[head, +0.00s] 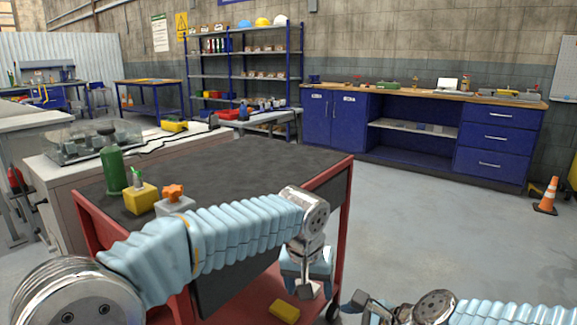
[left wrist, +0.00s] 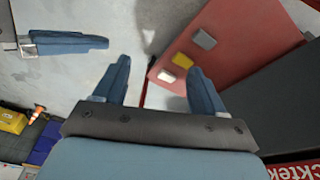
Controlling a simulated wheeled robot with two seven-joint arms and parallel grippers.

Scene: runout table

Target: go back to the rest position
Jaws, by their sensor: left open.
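My left arm crosses the head view from the left, over the front of the red cart (head: 345,200). Its gripper (head: 307,280) hangs pointing down beside the cart's right end, above the lower shelf level. In the left wrist view the left gripper (left wrist: 157,66) has its two blue fingers wide apart with nothing between them. My right gripper (head: 362,302) is at the bottom edge of the head view, partly cut off. One blue finger of it (left wrist: 75,43) shows at the left of the left wrist view; its opening cannot be made out.
A yellow block (head: 285,311) lies on the red lower shelf; a white block (left wrist: 166,75) and grey block (left wrist: 204,39) are near it.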

